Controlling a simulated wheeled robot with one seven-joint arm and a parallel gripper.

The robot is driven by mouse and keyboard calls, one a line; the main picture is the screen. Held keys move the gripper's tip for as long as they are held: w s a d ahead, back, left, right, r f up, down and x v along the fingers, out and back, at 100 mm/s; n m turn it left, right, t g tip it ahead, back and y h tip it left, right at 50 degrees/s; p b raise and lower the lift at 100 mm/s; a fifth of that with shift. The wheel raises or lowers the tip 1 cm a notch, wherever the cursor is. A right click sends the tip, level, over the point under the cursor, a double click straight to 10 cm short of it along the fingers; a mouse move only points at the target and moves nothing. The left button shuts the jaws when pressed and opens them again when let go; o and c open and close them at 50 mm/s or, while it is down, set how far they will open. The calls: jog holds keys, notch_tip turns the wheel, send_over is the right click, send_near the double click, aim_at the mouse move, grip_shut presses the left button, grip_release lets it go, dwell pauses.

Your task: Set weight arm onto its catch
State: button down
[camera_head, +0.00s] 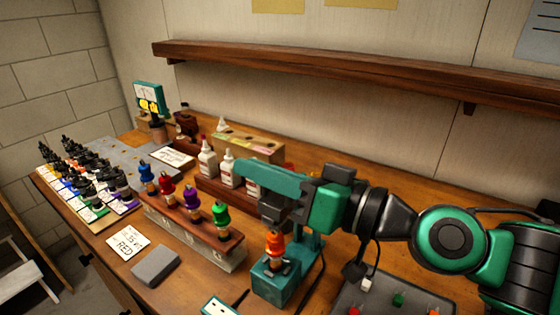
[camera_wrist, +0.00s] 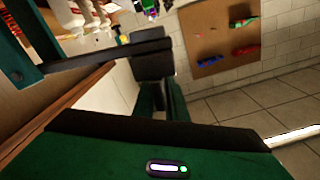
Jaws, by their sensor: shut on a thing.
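A teal stand (camera_head: 311,245) with a square teal base (camera_head: 275,287) is on the bench. An orange-topped piece (camera_head: 275,245) sits upright on the base. The weight arm (camera_head: 270,178), a teal bar, lies above it, roughly level. My gripper (camera_head: 300,200) reaches in from the right and is shut on the arm, above the base. In the wrist view, the arm (camera_wrist: 95,58) shows as a dark bar running into my gripper (camera_wrist: 152,68). The jaws hide the held part, and I cannot make out the catch or whether the arm touches it.
A wooden block with several coloured-top pieces (camera_head: 190,235) stands to the left. White bottles (camera_head: 207,160) stand behind. A dark panel (camera_head: 385,297) is at front right. A shelf (camera_head: 330,68) runs above.

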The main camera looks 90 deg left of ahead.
jog(key=shift+w+d+f, duration=0.1)
jog(key=shift+f, duration=0.3)
jog(key=c, duration=1.8)
grip_release()
jog(key=shift+c, duration=0.2)
jog(key=shift+r, duration=0.15)
jog(key=v, duration=1.1)
jog(key=shift+w, duration=0.1)
